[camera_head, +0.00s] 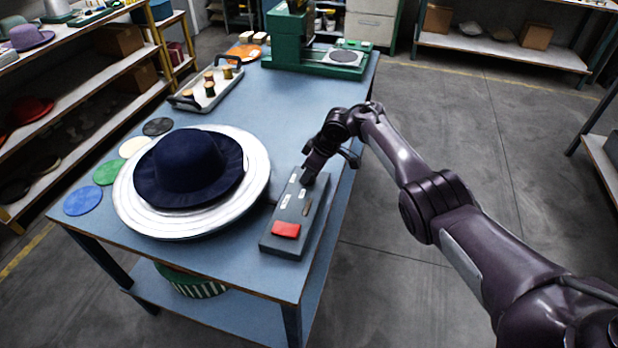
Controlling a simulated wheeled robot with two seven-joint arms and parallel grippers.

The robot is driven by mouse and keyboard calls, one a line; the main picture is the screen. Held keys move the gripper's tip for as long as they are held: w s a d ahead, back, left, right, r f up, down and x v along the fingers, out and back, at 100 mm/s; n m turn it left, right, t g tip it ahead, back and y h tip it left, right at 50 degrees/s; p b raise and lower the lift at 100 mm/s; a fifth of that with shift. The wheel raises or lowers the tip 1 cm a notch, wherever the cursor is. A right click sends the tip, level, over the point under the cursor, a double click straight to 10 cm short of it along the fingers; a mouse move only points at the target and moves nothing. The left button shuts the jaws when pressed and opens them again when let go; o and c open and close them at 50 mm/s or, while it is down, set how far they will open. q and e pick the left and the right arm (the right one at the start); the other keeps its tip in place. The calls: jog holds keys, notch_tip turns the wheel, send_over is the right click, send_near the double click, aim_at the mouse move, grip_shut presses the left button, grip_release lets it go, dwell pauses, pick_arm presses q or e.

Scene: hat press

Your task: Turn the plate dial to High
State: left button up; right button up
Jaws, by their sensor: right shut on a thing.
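A dark grey control box (297,213) lies on the blue table, with a red button (286,230) at its near end and several pale labels. My right gripper (309,178) is at the far end of the box, pointing down and shut on a small dark part there, which appears to be the plate dial. The gripper covers most of the dial, so its pointer and setting cannot be read. To the left, a round white plate (135,212) holds a navy hat (192,165). My left gripper is not in view.
Several coloured discs (109,171) lie along the table's left edge. A tray (182,101) with spools and a green press machine (300,45) stand at the back of the table (237,262). Shelves (75,110) line the left; the floor right of the table is clear.

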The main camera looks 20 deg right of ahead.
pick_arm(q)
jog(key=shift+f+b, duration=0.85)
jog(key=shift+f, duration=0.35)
pick_arm(e)
jog(key=shift+d+n+g, duration=0.1)
jog(key=shift+n+g, duration=0.2)
jog(key=shift+n, duration=0.5)
jog(key=o, duration=1)
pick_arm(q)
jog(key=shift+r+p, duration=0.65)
pick_arm(e)
jog(key=v, duration=0.7)
jog(key=shift+s+d+r, duration=0.1)
jog(key=shift+d+r, duration=0.2)
jog(key=shift+r, duration=0.05)
